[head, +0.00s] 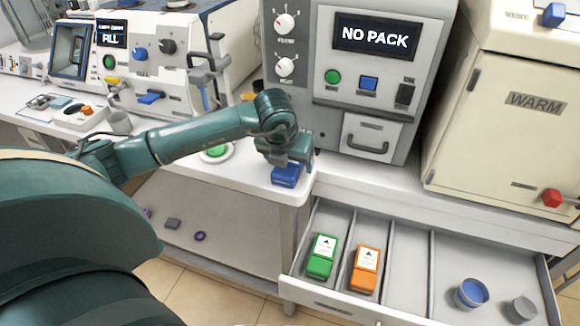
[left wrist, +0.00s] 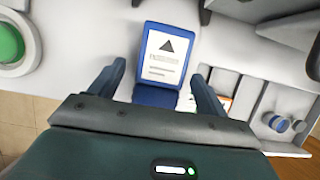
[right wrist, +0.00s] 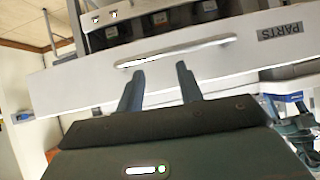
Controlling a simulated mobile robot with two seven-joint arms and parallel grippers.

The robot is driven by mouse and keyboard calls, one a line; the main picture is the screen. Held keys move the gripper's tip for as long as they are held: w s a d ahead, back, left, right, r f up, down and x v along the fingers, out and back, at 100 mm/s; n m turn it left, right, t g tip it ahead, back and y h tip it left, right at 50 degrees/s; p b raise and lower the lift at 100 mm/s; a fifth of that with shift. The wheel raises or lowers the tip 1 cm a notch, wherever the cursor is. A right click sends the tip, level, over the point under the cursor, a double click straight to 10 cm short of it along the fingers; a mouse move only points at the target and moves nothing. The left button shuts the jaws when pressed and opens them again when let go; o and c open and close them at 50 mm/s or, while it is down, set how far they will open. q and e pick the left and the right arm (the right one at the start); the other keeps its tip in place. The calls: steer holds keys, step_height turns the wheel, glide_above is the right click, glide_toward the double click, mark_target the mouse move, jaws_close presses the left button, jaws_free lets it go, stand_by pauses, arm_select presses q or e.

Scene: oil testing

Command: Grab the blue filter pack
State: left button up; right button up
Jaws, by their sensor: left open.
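The blue filter pack (head: 286,175) sits on the white counter near its front corner, below my left gripper (head: 290,160). In the left wrist view the pack (left wrist: 167,60) shows a white label with a black triangle. There my left gripper (left wrist: 160,80) is open, with one finger on each side of the pack's near end; I cannot tell whether they touch it. My right gripper (right wrist: 158,75) is open and empty in the right wrist view, in front of a drawer with a bar handle. It is not visible in the head view.
An open drawer (head: 408,262) holds a green pack (head: 322,257), an orange pack (head: 365,269) and small cups. A machine reading NO PACK (head: 365,90) stands behind the blue pack. A green button (head: 215,151) is left of it. A cream WARM cabinet (head: 505,115) stands right.

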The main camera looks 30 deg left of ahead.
arm_select(q)
steer(key=shift+c, duration=0.5)
steer(key=c, duration=1.1)
